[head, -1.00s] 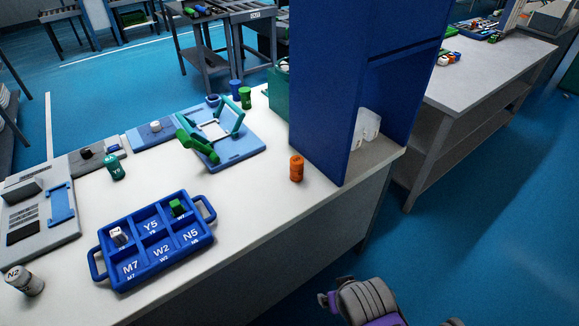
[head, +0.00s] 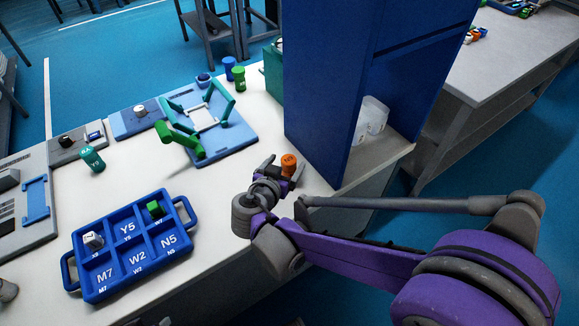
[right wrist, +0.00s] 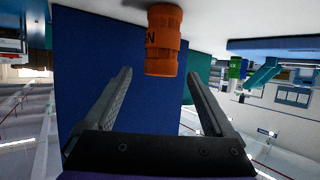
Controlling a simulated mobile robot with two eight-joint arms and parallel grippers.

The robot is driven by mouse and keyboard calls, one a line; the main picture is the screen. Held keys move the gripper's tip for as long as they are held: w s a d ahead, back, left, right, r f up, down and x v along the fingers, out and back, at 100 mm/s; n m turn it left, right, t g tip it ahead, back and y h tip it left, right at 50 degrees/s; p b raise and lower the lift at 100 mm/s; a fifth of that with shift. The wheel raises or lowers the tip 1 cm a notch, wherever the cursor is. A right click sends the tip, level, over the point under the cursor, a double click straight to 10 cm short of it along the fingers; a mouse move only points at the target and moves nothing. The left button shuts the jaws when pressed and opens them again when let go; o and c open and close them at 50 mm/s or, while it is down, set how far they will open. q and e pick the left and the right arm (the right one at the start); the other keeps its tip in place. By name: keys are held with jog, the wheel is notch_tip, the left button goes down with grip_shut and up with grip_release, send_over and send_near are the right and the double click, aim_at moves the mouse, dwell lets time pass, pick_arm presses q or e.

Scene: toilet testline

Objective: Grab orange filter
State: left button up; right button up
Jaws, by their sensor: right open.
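The orange filter (head: 288,164) stands upright on the white table near the blue cabinet in the head view. In the right wrist view the orange filter (right wrist: 163,42) appears upside down, just beyond the fingertips and between their lines. My right gripper (head: 284,168) is open, with its fingers around or just short of the filter; it also shows in the right wrist view (right wrist: 160,75), with nothing between its fingers. The filter's lower part is hidden by the gripper in the head view. My left gripper is not in view.
A tall blue cabinet (head: 345,90) stands close behind the filter. A blue tray (head: 178,222) with labelled compartments lies to the left. A light-blue fixture (head: 232,138) with green handles and green and blue canisters (head: 239,78) stand farther back.

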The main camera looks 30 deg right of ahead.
aim_at(292, 156)
jog(key=x, duration=0.3)
jog(key=f+b+x, duration=0.1)
jog(key=x, duration=0.2)
jog(key=shift+w+d+f, duration=0.1)
jog(key=shift+w, duration=0.05)
grip_shut()
dwell(0.3)
